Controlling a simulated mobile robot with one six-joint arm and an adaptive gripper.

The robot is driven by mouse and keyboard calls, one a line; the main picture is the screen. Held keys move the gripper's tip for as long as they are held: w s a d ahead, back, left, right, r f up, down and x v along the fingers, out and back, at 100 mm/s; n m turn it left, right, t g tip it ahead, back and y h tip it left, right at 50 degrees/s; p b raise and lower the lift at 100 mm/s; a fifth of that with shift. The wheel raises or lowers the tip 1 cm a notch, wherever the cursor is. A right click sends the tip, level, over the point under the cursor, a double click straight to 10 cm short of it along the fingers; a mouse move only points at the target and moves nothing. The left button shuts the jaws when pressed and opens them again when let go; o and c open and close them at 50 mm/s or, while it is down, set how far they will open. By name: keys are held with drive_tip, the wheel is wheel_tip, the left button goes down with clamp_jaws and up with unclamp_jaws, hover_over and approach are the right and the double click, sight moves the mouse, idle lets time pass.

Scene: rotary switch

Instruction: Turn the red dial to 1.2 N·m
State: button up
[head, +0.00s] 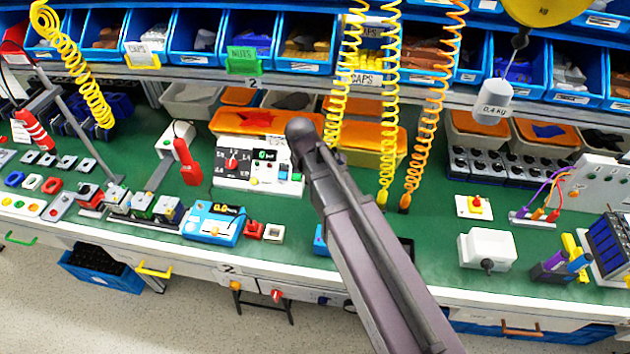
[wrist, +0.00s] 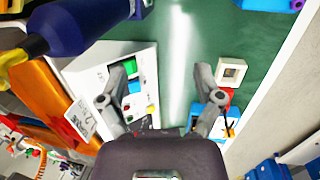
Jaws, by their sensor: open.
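The red dial (head: 231,163) sits on the left part of a white panel (head: 262,183) on the green bench, with small markings around it. The markings are too small to read surely. A black display (head: 265,155) with green digits is right of the dial. My arm reaches in from the lower right, and its end is just right of the panel; the fingers are not clear there. In the wrist view my gripper (wrist: 168,82) is open and empty, its two fingers wide apart. A white panel with a green patch (wrist: 136,86) shows behind the left finger. I cannot make out the dial there.
A red hanging tool (head: 189,163) is left of the panel, and a blue box with a display (head: 213,223) is in front. Coiled yellow (head: 348,90) and orange hoses (head: 432,110) hang at the right. Orange bins (head: 262,122) stand behind.

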drive_tip(key=shift+s+d+f+m, duration=0.1)
drive_tip(key=shift+s+d+m, duration=0.15)
drive_tip(key=shift+d+m, duration=0.35)
drive_tip(key=shift+d, duration=0.15)
drive_tip(key=s+d+m+g, duration=0.1)
drive_tip(key=s+d+m, duration=0.2)
drive_tip(key=d+m, duration=0.5)
drive_tip(key=s+d+m+y, duration=0.1)
drive_tip(key=s+d+m, duration=0.3)
drive_tip(key=d+m, duration=0.4)
drive_tip(key=d, duration=0.6)
drive_tip(key=shift+s+f+g, duration=0.2)
drive_tip(key=shift+g, duration=0.2)
